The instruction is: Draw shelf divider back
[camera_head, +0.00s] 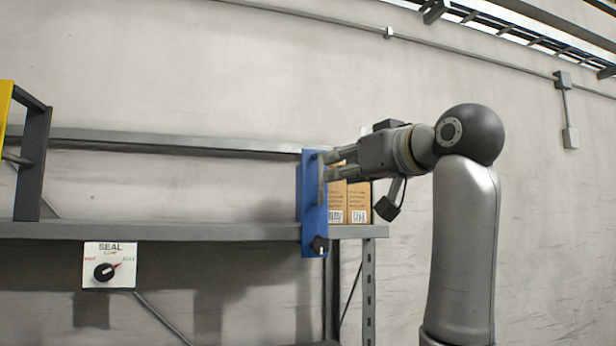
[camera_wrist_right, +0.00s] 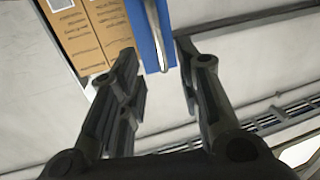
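The blue shelf divider (camera_head: 312,215) stands upright on the grey shelf (camera_head: 160,230), near its right end. It has a dark knob (camera_head: 319,244) at its lower front. My right gripper (camera_head: 328,165) is at the upper part of the divider, reaching in from the right. In the right wrist view, its fingers (camera_wrist_right: 158,62) are apart, with the divider's blue edge (camera_wrist_right: 143,30) and a grey bar handle (camera_wrist_right: 157,40) between and just beyond the tips. I cannot tell whether a finger touches the bar. My left gripper is not in view.
Cardboard boxes (camera_head: 357,200) stand right of the divider, close to my right gripper; they also show in the right wrist view (camera_wrist_right: 90,35). A yellow and dark frame (camera_head: 32,160) stands at the shelf's left. A SEAL dial plate (camera_head: 109,266) hangs below the shelf edge. The shelf middle is clear.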

